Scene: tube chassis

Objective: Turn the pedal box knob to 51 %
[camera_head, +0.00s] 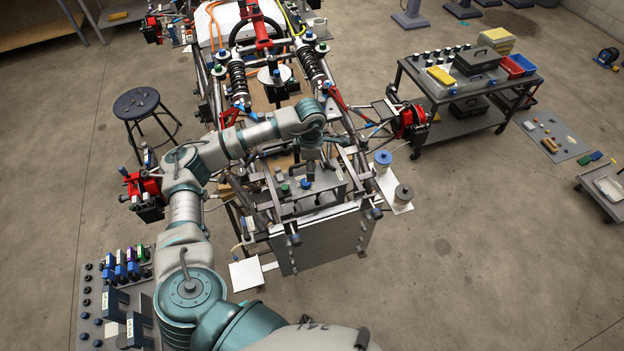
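The pedal box (318,203) appears to be the grey metal housing at the front of the tube chassis, above a large grey panel. A small blue knob (306,184) and a small green knob (284,188) show on its top left part. I cannot tell which knob is the pedal box knob, and no scale or percentage is readable. My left arm reaches up from the bottom and bends over the chassis. My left gripper (309,168) points down just above the box, close to the blue knob. Its fingers are too small and dark to tell open from shut, or whether they touch anything. My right gripper is out of view.
A black stool (137,104) stands left. A tool cart (470,124) stands right. A rack with coloured parts (90,285) is at lower left. The floor at lower right is clear.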

